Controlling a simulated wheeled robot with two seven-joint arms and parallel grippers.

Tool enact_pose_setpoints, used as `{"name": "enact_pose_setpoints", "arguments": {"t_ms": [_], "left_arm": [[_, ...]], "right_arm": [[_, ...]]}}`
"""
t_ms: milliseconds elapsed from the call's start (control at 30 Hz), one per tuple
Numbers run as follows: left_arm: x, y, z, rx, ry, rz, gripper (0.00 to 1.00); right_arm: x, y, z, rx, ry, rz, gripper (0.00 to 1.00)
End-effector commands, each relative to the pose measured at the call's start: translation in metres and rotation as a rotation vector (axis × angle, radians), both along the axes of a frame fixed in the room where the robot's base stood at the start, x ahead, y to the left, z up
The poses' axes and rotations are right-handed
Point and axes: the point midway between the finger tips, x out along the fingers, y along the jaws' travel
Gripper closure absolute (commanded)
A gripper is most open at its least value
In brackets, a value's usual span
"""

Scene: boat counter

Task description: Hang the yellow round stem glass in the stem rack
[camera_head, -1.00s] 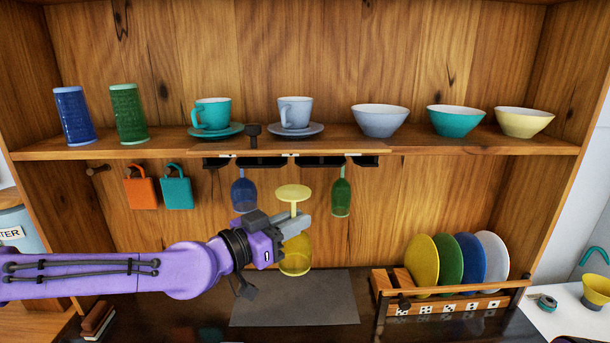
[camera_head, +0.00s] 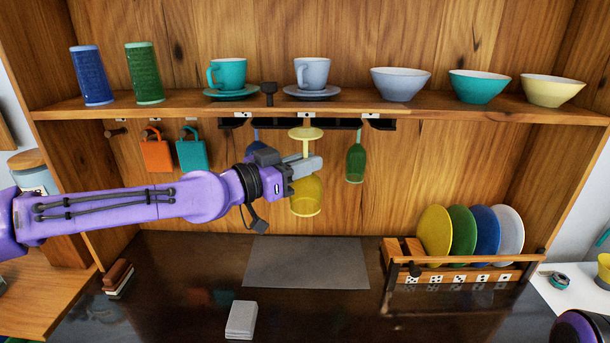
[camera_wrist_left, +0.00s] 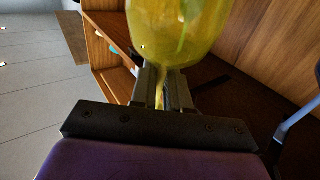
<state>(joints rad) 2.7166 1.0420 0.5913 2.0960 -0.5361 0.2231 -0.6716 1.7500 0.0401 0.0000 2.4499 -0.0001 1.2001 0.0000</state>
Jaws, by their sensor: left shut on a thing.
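The yellow round stem glass (camera_head: 306,196) hangs upside down, its foot up and its bowl down. My left gripper (camera_head: 306,165) is shut on its stem. The yellow foot (camera_head: 306,133) is just below the front of the stem rack (camera_head: 345,124) under the shelf, between the blue and green glasses in the picture; I cannot tell whether it touches the rack. The left wrist view shows the yellow bowl (camera_wrist_left: 180,30) beyond the fingers. A blue stem glass (camera_head: 262,152), partly hidden by my gripper, and a green stem glass (camera_head: 355,163) hang in the rack. My right gripper is not in view.
The shelf (camera_head: 450,108) above holds cups, bowls and tumblers. A plate rack (camera_head: 455,272) stands at right. A grey mat (camera_head: 305,265) lies clear on the counter.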

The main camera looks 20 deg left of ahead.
Motion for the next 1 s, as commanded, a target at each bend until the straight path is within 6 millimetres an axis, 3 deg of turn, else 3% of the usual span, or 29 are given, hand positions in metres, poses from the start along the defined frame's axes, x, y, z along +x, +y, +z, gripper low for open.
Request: {"name": "enact_pose_setpoints", "arguments": {"t_ms": [1000], "left_arm": [[0.082, 0.023, -0.002, 0.001, 0.000, 0.001, 1.00]], "right_arm": [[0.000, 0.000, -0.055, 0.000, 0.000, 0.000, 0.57]]}}
